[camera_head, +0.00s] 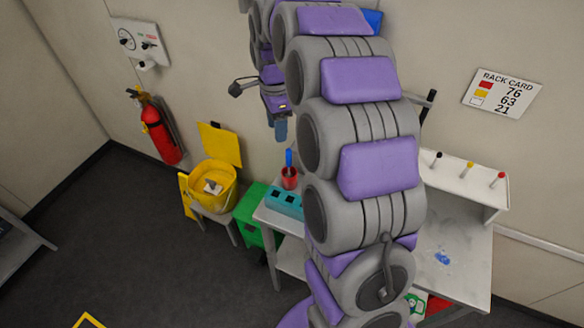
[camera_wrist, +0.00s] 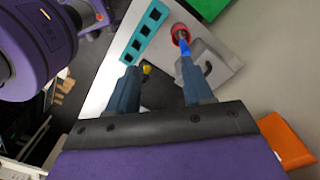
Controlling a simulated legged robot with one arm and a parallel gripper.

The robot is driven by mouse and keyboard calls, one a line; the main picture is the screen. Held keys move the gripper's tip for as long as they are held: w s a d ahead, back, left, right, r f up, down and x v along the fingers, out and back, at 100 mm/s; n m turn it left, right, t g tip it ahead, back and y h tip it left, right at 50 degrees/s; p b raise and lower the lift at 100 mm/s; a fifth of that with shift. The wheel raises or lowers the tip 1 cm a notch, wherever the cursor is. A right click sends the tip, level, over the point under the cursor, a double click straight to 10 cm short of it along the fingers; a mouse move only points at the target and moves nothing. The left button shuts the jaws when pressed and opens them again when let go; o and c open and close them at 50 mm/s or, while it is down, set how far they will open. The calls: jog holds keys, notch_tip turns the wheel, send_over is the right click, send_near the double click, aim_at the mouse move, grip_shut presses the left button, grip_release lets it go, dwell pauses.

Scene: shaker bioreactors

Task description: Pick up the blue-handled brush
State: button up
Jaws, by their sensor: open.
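The brush's blue handle (camera_head: 288,158) stands up out of a small red cup (camera_head: 289,178) on the table, beside the teal rack. In the wrist view, the red cup (camera_wrist: 180,33) is beyond my fingers. The blue handle (camera_wrist: 184,62) reaches from it toward the tip of my right-hand finger, and its lower end is hidden inside the cup. My gripper (camera_head: 280,128) points down above the brush. In the wrist view, my gripper (camera_wrist: 160,78) is open with nothing between its fingers. I cannot tell whether the right-hand finger touches the handle.
A teal rack (camera_head: 284,202) with square holes stands close to the cup. A grey box (camera_wrist: 210,64) is beside it in the wrist view. A yellow bin (camera_head: 213,182) and green box (camera_head: 251,212) are left of the table. My arm hides the table's middle.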

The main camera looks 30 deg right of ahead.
jog(key=w+d+f+m, duration=0.1)
jog(key=w+d+m, duration=0.1)
jog(key=w+m, duration=0.2)
send_near(287, 150)
jog(key=f, duration=0.3)
jog(key=shift+s+d+f, duration=0.1)
jog(key=shift+d+f, duration=0.15)
jog(key=shift+d, duration=0.05)
jog(key=f, duration=0.6)
jog(key=shift+d+f+b, duration=0.25)
jog(key=shift+f+b, duration=0.1)
jog(key=f, duration=0.3)
jog(key=shift+a, duration=0.35)
jog(key=shift+a+r, duration=0.15)
jog(key=shift+a, duration=0.55)
jog(key=shift+c, duration=0.4)
jog(key=shift+d, duration=0.85)
jog(key=c, duration=0.4)
jog(key=shift+d, duration=0.25)
jog(key=c, duration=0.3)
jog(key=shift+a, duration=0.15)
grip_shut()
jog(key=shift+a, duration=0.55)
